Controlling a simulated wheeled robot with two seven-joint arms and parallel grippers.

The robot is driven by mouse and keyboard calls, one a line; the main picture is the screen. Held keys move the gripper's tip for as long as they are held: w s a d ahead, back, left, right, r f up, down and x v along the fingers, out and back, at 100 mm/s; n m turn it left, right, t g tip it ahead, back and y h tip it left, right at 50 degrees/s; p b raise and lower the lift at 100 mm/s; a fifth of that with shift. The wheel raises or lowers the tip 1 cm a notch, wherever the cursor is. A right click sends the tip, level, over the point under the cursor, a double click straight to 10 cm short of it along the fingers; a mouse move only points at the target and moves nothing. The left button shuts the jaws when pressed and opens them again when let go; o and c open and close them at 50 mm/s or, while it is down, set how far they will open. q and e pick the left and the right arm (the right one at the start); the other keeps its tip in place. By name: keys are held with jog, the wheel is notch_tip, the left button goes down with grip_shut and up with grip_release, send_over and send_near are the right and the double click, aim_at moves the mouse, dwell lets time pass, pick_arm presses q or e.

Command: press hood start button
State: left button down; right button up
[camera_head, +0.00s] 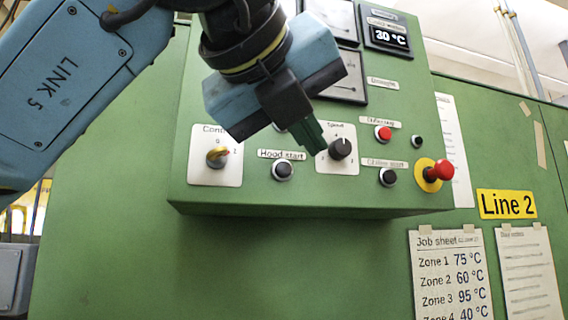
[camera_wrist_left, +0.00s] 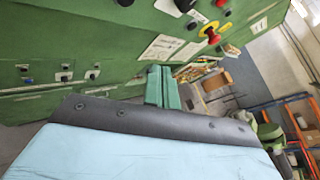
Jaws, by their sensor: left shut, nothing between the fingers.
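The hood start button (camera_head: 282,170) is a black round button in a pale ring, under a label reading "Hood start", low on the green control box (camera_head: 300,200). My left gripper (camera_head: 316,148) is shut and empty, its green fingers pointing down and right in the head view. The fingertips appear up and right of the button, near the speed knob (camera_head: 341,148); the gap to the panel is hard to judge. In the left wrist view the shut fingers (camera_wrist_left: 162,88) point toward the green machine. My right gripper is not in view.
A yellow key switch (camera_head: 217,155) is left of the button. A red button (camera_head: 383,133), a black Oil line start button (camera_head: 387,177) and a red emergency stop (camera_head: 439,170) are to the right. Paper job sheets (camera_head: 450,275) hang below right.

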aim_at(283, 169)
pick_arm(q)
jog(key=shift+w+a+r, duration=0.1)
jog(key=shift+a, duration=0.05)
jog(key=shift+w+a+p, duration=0.45)
jog(key=shift+w+p, duration=0.05)
jog(key=shift+w, duration=0.9)
jog(key=shift+w+a+p, duration=0.4)
jog(key=shift+w+p, duration=0.15)
jog(key=shift+w, duration=0.8)
jog(key=shift+w+a+p, duration=0.45)
jog(key=shift+w+p, duration=0.05)
jog(key=shift+w, duration=0.9)
jog(key=shift+w, duration=0.15)
jog(key=shift+w+a, duration=0.1)
jog(key=shift+w, duration=0.15)
